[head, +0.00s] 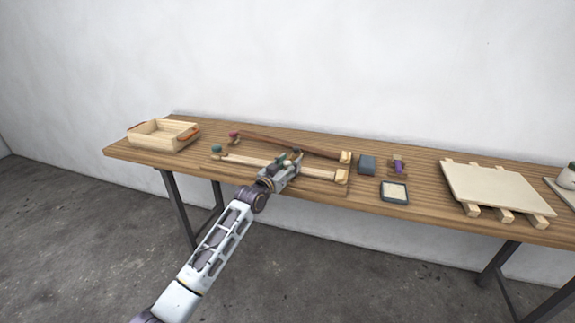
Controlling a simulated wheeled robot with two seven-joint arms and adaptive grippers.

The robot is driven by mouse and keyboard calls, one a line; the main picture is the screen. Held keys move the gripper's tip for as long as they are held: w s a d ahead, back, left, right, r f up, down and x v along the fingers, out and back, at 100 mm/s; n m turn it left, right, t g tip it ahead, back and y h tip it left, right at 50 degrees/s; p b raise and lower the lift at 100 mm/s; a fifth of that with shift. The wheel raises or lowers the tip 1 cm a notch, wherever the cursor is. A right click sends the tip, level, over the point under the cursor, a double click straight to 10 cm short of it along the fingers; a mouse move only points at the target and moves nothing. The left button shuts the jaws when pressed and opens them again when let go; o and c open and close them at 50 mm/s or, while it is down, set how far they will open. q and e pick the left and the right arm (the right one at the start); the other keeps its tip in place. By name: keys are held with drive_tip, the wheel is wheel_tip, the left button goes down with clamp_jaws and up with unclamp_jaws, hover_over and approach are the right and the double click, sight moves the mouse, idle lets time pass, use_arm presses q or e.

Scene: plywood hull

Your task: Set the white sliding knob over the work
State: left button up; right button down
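My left gripper (291,157) reaches in from below and is over the front pale wooden rail (245,160) on the table. Its fingers are small and dark here, and I cannot tell whether they are open or shut on something. I cannot make out a white sliding knob; the gripper covers part of the front rail. A teal knob (216,148) sits near the left end of the front rail. My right gripper is out of view.
The wooden table (130,154) stands against a white wall. A wooden box (165,144) is at left. Right of the rails are a grey block (367,164), a purple item (398,167), a shallow tray (394,201) and a pale board on wooden strips (495,188).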

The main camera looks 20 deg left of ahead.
use_arm(q)
drive_tip(key=shift+a, duration=0.1)
drive_tip(key=shift+s, duration=0.1)
drive_tip(key=shift+v, duration=0.95)
drive_tip(key=v, duration=1)
idle(0.4)
